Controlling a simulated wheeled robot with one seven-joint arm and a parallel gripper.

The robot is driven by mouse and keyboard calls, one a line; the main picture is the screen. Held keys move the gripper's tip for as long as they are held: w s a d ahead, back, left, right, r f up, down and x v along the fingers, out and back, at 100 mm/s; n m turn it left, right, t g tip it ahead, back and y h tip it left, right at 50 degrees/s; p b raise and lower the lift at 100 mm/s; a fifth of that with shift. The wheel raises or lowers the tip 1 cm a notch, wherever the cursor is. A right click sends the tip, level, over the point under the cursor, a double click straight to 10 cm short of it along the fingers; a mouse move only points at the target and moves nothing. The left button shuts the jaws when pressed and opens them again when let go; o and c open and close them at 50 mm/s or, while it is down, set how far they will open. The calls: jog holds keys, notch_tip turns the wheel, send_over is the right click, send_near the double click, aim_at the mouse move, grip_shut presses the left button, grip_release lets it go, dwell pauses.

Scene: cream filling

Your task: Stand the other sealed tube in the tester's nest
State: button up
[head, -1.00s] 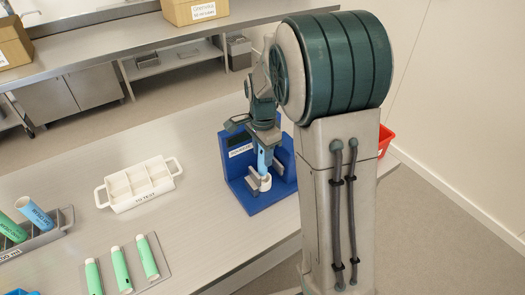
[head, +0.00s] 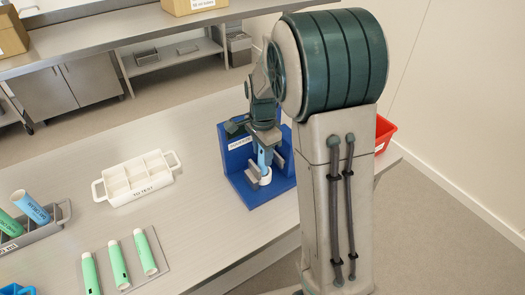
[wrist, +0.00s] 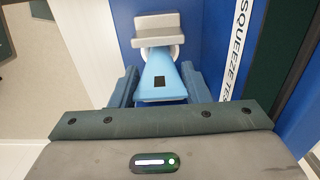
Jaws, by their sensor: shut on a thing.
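The squeeze tester is a blue stand (head: 232,165) near the right end of the table, with a labelled back wall (wrist: 222,25). Its nest, a white ring (head: 266,181), sits on its base; part of the ring shows behind the tube in the wrist view (wrist: 178,50). My gripper (head: 264,151) is shut on a light blue tube (head: 263,162), held upright over the nest, its lower end at the ring. In the wrist view the tube (wrist: 162,72) lies between my two fingers (wrist: 160,88). Whether its end is fully seated is hard to tell.
A white divided tray (head: 137,190) with empty compartments stands left of the tester. A grey rack (head: 62,213) at the far left holds a blue tube (head: 30,207) and a green tube (head: 8,224). Several green tubes lie on a plate (head: 160,264). A red bin (head: 385,132) is beyond my arm.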

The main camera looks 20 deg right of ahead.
jog(key=o, duration=1.1)
jog(key=shift+c, duration=0.2)
notch_tip(320, 180, up, 14)
jog(key=shift+b, duration=0.45)
jog(key=shift+f, duration=0.1)
